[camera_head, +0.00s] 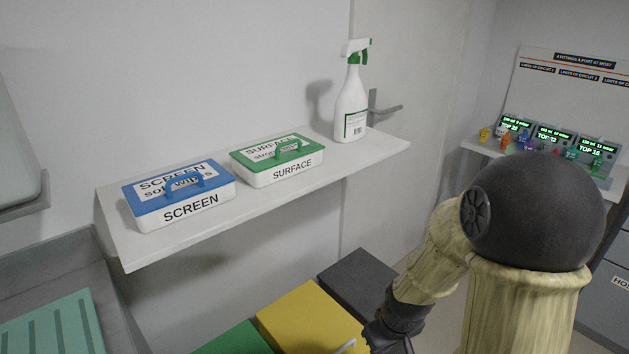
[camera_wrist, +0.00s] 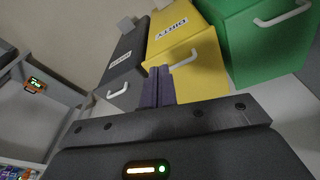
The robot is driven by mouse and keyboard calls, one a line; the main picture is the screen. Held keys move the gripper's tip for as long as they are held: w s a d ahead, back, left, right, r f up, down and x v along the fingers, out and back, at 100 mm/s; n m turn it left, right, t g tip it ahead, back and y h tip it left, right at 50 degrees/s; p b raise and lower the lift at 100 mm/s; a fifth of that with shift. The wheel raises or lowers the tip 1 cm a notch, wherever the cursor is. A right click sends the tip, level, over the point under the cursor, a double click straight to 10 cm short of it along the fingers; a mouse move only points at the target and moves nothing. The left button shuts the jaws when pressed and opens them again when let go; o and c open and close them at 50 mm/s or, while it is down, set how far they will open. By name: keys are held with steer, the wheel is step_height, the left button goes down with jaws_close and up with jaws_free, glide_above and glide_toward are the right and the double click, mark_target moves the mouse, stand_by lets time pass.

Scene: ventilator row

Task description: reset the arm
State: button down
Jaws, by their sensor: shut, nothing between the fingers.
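My arm (camera_head: 530,250) shows at the right of the head view, bent down toward the bottom edge. My gripper (camera_wrist: 158,72) shows in the wrist view with its two dark fingers together and nothing between them. The fingertips appear in front of the yellow bin labelled DIRTY (camera_wrist: 196,62); I cannot tell whether they touch it. In the head view the fingers are out of sight below the frame.
A shelf (camera_head: 290,195) holds a blue-lidded SCREEN box (camera_head: 185,208), a green-lidded SURFACE box (camera_head: 285,172) and a spray bottle (camera_head: 351,105). Below stand yellow (camera_head: 305,315), green (camera_head: 235,342) and dark grey (camera_head: 355,280) bins. Lit ventilators (camera_head: 553,137) stand at right.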

steer(key=s+r+m+p, duration=0.2)
steer(key=r+p, duration=0.8)
steer(key=r, duration=0.3)
steer(key=s+r+m+p, duration=0.2)
steer(key=s+r+p, duration=0.1)
steer(key=r+p, duration=0.7)
step_height(320, 180, up, 4)
steer(key=shift+d+r+p, duration=0.15)
steer(key=shift+p, duration=0.15)
